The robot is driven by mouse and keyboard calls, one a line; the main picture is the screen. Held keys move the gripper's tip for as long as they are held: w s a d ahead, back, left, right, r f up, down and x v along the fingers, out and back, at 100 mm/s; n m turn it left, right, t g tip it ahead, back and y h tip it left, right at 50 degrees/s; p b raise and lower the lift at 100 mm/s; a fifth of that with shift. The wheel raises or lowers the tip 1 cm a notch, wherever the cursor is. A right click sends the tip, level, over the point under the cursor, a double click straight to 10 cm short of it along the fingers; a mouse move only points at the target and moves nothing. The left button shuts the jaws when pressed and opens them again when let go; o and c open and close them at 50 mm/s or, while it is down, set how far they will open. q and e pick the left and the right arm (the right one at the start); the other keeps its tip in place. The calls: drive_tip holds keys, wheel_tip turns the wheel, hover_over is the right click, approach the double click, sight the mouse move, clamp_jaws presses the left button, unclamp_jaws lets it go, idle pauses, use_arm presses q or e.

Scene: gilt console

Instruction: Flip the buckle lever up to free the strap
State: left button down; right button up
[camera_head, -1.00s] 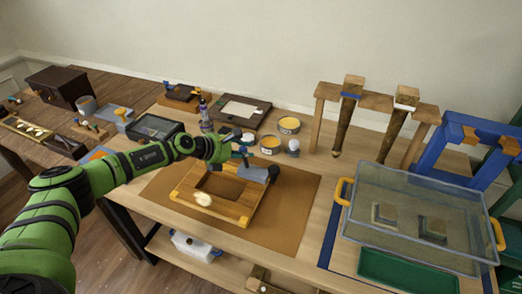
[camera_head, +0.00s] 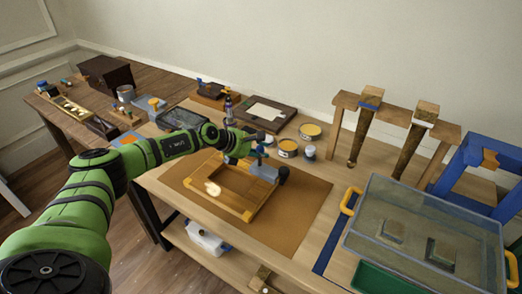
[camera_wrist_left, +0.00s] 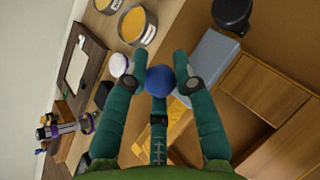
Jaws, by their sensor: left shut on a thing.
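A wooden frame (camera_head: 222,203) with yellow corners lies on a brown mat (camera_head: 300,200). A grey-blue block (camera_head: 264,171) with a black knob (camera_head: 283,173) sits at its far right edge; both also show in the left wrist view, the block (camera_wrist_left: 208,58) beside the knob (camera_wrist_left: 233,13). My left gripper (camera_head: 254,149) is above that far edge. In the left wrist view my left gripper (camera_wrist_left: 159,66) is shut on a blue ball knob (camera_wrist_left: 160,80), held between its fingers. I cannot make out a strap, or how the knob joins the block. My right gripper is not in view.
Open tins (camera_head: 310,131) and a small white-topped jar (camera_head: 309,153) stand behind the frame, near my left gripper. A clear bin (camera_head: 400,200) with yellow handles stands at the right. A purple-banded bottle (camera_head: 228,106) stands at the back. The mat's right part is bare.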

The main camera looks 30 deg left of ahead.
use_arm(q)
drive_tip(key=c, duration=1)
unclamp_jaws()
drive_tip(key=v, duration=1.2)
drive_tip(key=shift+s, duration=0.1)
